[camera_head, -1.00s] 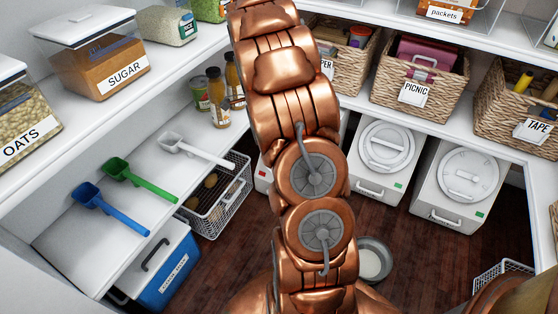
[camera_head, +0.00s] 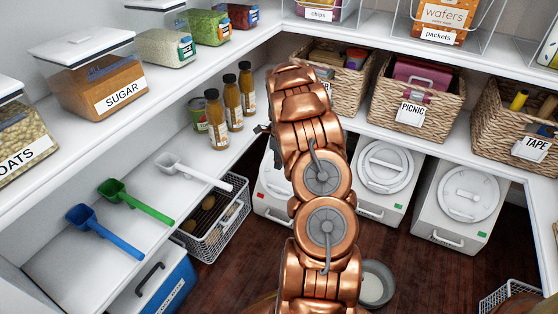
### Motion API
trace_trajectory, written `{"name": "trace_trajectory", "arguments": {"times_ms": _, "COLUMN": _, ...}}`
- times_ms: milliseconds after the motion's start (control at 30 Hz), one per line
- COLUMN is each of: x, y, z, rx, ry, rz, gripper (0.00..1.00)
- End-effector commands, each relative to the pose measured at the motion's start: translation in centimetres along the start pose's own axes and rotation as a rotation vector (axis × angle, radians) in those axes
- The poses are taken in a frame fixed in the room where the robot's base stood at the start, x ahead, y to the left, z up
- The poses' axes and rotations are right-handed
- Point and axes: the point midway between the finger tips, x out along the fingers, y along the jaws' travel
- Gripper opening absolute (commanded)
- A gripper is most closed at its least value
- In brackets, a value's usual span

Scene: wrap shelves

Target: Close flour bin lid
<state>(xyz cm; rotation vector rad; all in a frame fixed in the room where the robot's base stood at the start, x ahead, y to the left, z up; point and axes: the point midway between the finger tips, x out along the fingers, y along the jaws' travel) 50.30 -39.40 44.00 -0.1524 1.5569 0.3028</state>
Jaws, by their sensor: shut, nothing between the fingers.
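Three white bins stand under the shelf at the back; no flour label is readable. The left bin (camera_head: 272,208) has a small red mark on its front and is partly hidden behind my arm, so I cannot tell how its lid sits. The middle bin (camera_head: 385,204) and the right bin (camera_head: 450,234) have green marks. Their round lids, the middle lid (camera_head: 388,166) and right lid (camera_head: 468,198), look seated flat. My gripper (camera_head: 268,138) shows only as a dark piece left of my copper arm, in front of the left bin area; it is shut and empty, its fingertips mostly hidden.
Wicker baskets (camera_head: 415,108) stand on the shelf above the bins. Bottles (camera_head: 232,103) stand on the left shelf near my gripper. Scoops (camera_head: 137,200) lie on that shelf, with a wire basket (camera_head: 222,220) below. A bowl (camera_head: 372,288) sits on the floor right of my arm.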

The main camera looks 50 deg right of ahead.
Motion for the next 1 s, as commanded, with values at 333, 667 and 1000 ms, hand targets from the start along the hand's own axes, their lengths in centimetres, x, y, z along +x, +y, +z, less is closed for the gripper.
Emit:
{"name": "trace_trajectory", "arguments": {"times_ms": 333, "x": 6.4, "y": 0.0, "z": -0.1, "rx": -0.001, "ry": 0.002, "rz": 0.002, "gripper": 0.00}}
{"name": "trace_trajectory", "arguments": {"times_ms": 667, "x": 9.0, "y": 0.1, "z": -0.1, "rx": -0.001, "ry": 0.002, "rz": 0.002, "gripper": 0.00}}
{"name": "trace_trajectory", "arguments": {"times_ms": 1000, "x": 9.1, "y": 0.1, "z": -0.1, "rx": -0.001, "ry": 0.001, "rz": 0.002, "gripper": 0.00}}
